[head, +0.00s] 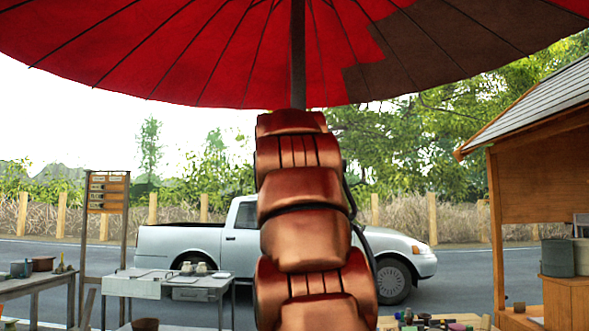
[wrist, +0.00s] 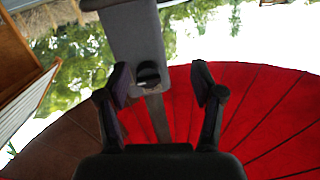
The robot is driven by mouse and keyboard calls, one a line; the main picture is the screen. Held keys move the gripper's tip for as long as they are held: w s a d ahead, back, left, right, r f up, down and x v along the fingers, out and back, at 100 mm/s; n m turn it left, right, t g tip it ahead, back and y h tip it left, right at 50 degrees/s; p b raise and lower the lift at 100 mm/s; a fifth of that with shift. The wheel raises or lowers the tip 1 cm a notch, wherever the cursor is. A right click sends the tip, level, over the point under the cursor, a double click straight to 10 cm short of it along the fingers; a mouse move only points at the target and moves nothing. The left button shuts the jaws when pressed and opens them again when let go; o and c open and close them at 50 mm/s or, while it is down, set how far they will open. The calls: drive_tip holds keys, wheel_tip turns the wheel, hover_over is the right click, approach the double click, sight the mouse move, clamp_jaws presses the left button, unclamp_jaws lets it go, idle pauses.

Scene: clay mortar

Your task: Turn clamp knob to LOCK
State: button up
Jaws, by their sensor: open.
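My gripper (wrist: 162,77) is open in the wrist view, its two dark fingers apart with nothing held between them. A dark rounded part (wrist: 148,75), which may be the clamp knob, sits at the end of a wide grey body (wrist: 133,32). It appears between the fingertips, nearer the left finger; I cannot tell whether they touch. No LOCK marking or knob angle is readable. The umbrella pole (head: 298,50) rises behind my copper-coloured arm in the head view, which hides my gripper and any clamp there.
The red umbrella canopy (head: 200,50), with a brown patch, spreads overhead. A grey worktable (head: 145,285) and a wooden table (head: 35,284) stand at left. A wooden stall (head: 540,180) is at right. A white pickup (head: 240,240) is on the road behind.

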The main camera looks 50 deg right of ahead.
wheel_tip(320, 180, up, 4)
drive_tip(key=s+d+h, duration=0.1)
drive_tip(key=s+h, duration=0.1)
drive_tip(key=p+x, duration=0.2)
drive_tip(key=x, duration=0.5)
drive_tip(key=shift+d+m+p, duration=0.25)
drive_tip(key=shift+m+p, duration=0.05)
drive_tip(key=shift+w+f, duration=0.1)
drive_tip(key=shift+w, duration=0.05)
drive_tip(key=shift+c, duration=0.2)
drive_tip(key=c, duration=1.1)
